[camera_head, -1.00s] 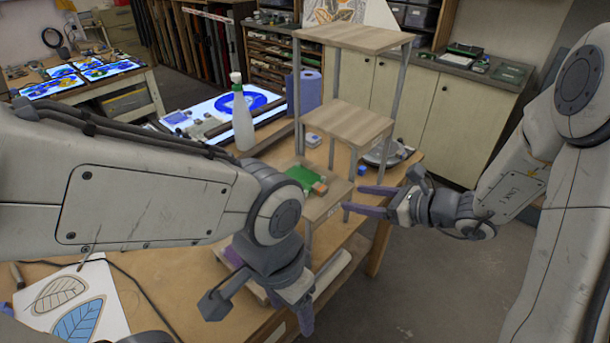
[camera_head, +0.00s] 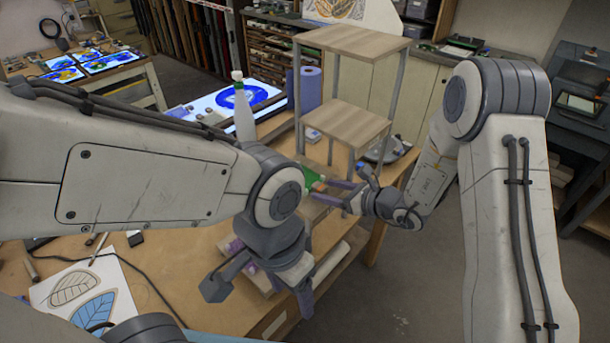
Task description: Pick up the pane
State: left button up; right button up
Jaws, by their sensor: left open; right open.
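The green pane (camera_head: 308,177) lies on the lowest step of the wooden stepped stand (camera_head: 352,122). Part of the pane is hidden behind my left arm. My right gripper (camera_head: 322,189) is open, with its purple fingers pointing left at the edge of the pane. From this view I cannot tell whether the fingers are around the pane or touching it. My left gripper (camera_head: 270,283) is open and empty, low over the front edge of the bench, away from the pane.
The stand's middle and top shelves rise above the pane. A white spray bottle (camera_head: 243,112) and a blue roll (camera_head: 307,88) stand behind it. A leaf drawing (camera_head: 88,297) lies on the bench (camera_head: 175,268) at the left. The floor at the right is free.

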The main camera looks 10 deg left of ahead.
grip_shut()
jog(key=shift+r, duration=0.1)
jog(key=shift+r+b, duration=0.3)
jog(key=shift+r, duration=0.15)
notch_tip(320, 180, up, 9)
jog(key=b, duration=0.2)
dwell(0.4)
